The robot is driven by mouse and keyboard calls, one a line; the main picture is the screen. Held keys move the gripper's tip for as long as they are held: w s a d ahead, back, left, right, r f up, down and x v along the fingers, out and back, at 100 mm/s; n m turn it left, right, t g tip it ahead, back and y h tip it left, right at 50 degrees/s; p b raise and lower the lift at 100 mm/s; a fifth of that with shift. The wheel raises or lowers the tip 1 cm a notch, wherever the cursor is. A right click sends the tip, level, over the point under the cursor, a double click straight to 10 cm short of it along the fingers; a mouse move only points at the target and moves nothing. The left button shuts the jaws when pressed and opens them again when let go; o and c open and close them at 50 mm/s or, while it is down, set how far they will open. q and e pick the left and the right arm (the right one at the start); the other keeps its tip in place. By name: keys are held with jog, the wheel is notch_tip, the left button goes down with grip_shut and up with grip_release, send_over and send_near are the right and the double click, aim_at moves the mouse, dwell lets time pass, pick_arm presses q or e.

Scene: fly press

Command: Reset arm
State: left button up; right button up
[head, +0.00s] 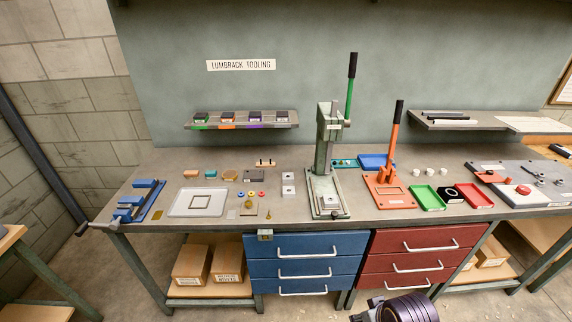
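The green fly press (326,150) stands upright on the bench, a little right of the middle. Its lever arm (350,95) is green with a black grip and points nearly straight up. An orange press (388,188) stands to its right. Its orange lever (394,135), also black-gripped, points up and leans slightly right. A dark rounded part of my own arm shows at the bottom edge, below the red drawers, with no fingers visible. My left gripper is not in view. Neither lever is touched by a gripper.
The bench (150,165) holds a grey tray (178,207), blue fixture (137,205), green tray (427,198), red tray (474,196) and several small parts. A shelf (240,124) hangs behind. Blue drawers (306,245) and red drawers (422,241) sit below.

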jog(key=s+d+f+g, duration=0.1)
jog(key=s+f, duration=0.1)
jog(key=f, duration=1.5)
jog(key=s+f, duration=0.3)
jog(key=f, duration=1.5)
jog(key=s+d+f, duration=0.2)
jog(key=s+f, duration=0.6)
jog(key=s, duration=0.2)
jog(key=s+d+f+g, duration=0.1)
jog(key=s+d+f, duration=0.1)
jog(key=s+f, duration=0.7)
jog(key=shift+s+f+g+h, duration=0.3)
jog(key=shift+s, duration=0.85)
